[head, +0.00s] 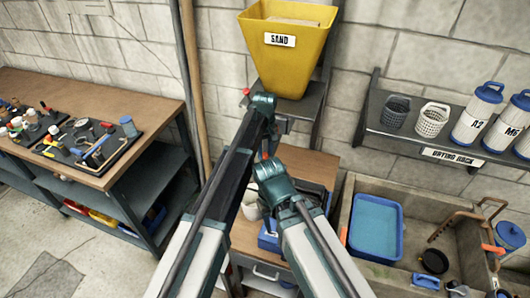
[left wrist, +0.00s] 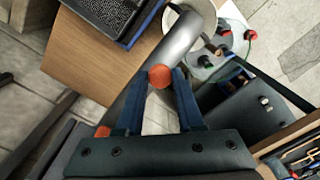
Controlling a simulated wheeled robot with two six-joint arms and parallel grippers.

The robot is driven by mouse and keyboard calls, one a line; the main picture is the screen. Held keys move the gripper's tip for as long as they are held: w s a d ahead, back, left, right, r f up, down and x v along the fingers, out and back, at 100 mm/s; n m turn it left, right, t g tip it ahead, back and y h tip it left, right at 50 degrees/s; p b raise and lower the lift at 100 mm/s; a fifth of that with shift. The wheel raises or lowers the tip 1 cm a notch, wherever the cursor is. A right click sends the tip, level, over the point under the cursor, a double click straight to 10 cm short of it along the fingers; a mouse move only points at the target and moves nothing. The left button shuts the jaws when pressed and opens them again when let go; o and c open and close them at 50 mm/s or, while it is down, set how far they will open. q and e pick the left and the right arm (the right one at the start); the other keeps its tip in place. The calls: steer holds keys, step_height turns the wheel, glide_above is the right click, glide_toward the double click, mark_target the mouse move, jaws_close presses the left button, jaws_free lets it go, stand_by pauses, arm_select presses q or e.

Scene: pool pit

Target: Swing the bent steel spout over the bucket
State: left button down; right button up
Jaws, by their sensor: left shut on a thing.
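The bent steel spout (left wrist: 182,48) shows in the left wrist view as a thick grey pipe running up to the right. Its upper end lies over or beside the round white bucket (left wrist: 172,17); the pipe hides part of the rim. My left gripper (left wrist: 160,77) is shut on an orange knob on the pipe, with a blue finger on each side. In the head view my arms cover most of this place, and the left gripper (head: 265,150) is largely hidden. Part of the pale bucket (head: 250,207) shows between the arms. I cannot make out my right gripper.
A yellow sand hopper (head: 290,45) hangs on the wall above. A wooden cabinet (head: 242,238) stands below it. A tool bench (head: 80,95) is at the left, and a sink with a blue tray (head: 376,228) at the right. Floor is clear at lower left.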

arm_select(q)
steer(key=c, duration=0.5)
jaws_free()
steer(key=shift+r, duration=0.1)
step_height(320, 180, up, 14)
steer(key=p, duration=1.4)
steer(key=shift+f, duration=0.2)
